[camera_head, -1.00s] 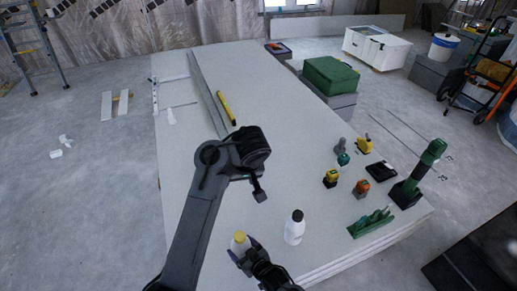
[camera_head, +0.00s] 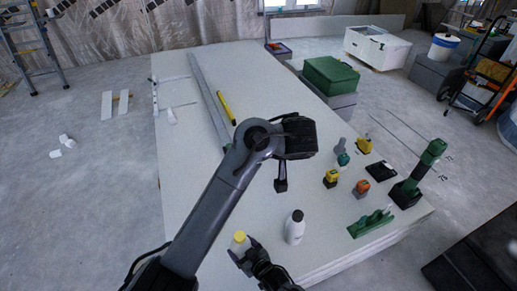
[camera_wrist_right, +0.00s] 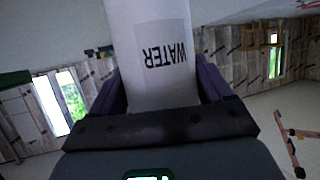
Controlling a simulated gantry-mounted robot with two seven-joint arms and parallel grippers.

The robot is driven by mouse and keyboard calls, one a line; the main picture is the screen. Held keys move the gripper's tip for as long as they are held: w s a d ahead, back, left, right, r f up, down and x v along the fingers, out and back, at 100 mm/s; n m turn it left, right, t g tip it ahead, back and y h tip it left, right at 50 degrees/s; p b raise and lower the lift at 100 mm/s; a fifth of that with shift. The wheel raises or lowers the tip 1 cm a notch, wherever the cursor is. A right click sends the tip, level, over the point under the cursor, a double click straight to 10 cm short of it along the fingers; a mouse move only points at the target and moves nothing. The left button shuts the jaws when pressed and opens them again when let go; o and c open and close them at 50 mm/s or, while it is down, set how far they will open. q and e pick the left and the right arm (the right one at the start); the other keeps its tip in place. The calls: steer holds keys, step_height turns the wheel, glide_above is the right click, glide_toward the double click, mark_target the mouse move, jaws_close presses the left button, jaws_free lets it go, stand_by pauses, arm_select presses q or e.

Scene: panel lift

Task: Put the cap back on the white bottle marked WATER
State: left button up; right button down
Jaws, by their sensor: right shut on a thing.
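The white bottle marked WATER (camera_wrist_right: 158,60) stands between the purple fingers of my right gripper (camera_wrist_right: 160,92) in the right wrist view, its label upside down there. In the head view a white bottle with a yellow top (camera_head: 239,241) is held by my right gripper (camera_head: 243,252) at the bottom, near the table's front edge. I see no loose cap. My left gripper (camera_head: 281,186) hangs above the table, up and to the right of the held bottle, apart from it. It looks small and dark; I cannot tell whether its fingers are open.
A second white bottle with a black cap (camera_head: 294,227) stands right of the held bottle. Yellow, orange and green tools (camera_head: 361,187) and a green rack (camera_head: 371,223) are farther right on the pale table (camera_head: 230,65). A yellow level (camera_head: 226,107) lies behind my left arm.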

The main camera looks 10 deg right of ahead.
jaws_free()
steer(key=shift+s+d+r+p, duration=0.1)
steer(key=shift+s+r+p, duration=0.1)
steer(key=shift+p, duration=0.1)
steer(key=p+v, duration=0.6)
steer(key=v, duration=0.4)
steer(key=shift+s, duration=0.1)
